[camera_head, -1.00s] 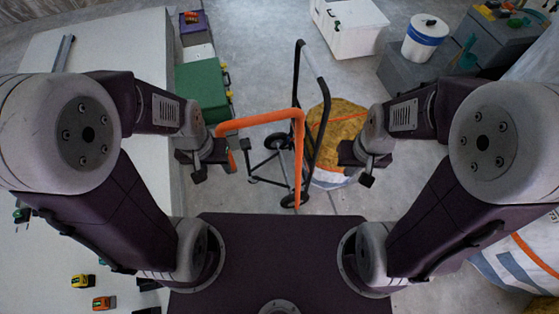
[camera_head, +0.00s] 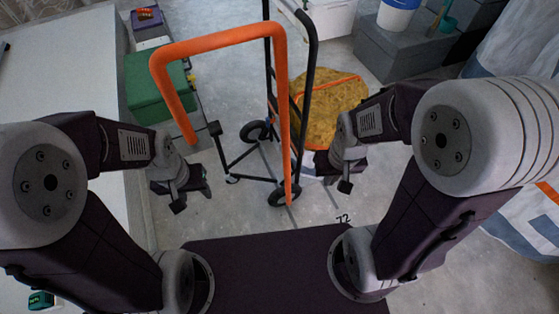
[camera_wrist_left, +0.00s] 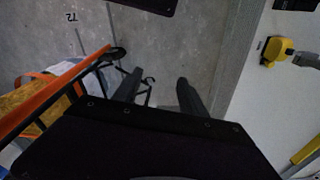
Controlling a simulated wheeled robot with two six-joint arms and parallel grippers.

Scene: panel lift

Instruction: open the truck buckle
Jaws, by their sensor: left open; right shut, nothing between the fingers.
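The hand truck, with an orange tubular handle (camera_head: 218,38) and a black wheeled frame (camera_head: 312,90), stands on the floor in front of me. Its handle also shows at the left of the left wrist view (camera_wrist_left: 62,83). I cannot make out the buckle in either view. My left gripper (camera_head: 192,197) is open and empty, left of the truck's lower frame and apart from it. Its two fingers show in the left wrist view (camera_wrist_left: 157,92) with floor between them. My right gripper (camera_head: 335,179) is shut and empty, right of the truck's near wheel.
A yellow-brown sack (camera_head: 330,112) lies behind the truck. A green box (camera_head: 155,88) stands at left by a long white surface (camera_head: 55,75). A grey block (camera_head: 400,52) with a white-blue bucket (camera_head: 397,14) is at back right. A yellow tool (camera_wrist_left: 276,52) lies on the white surface.

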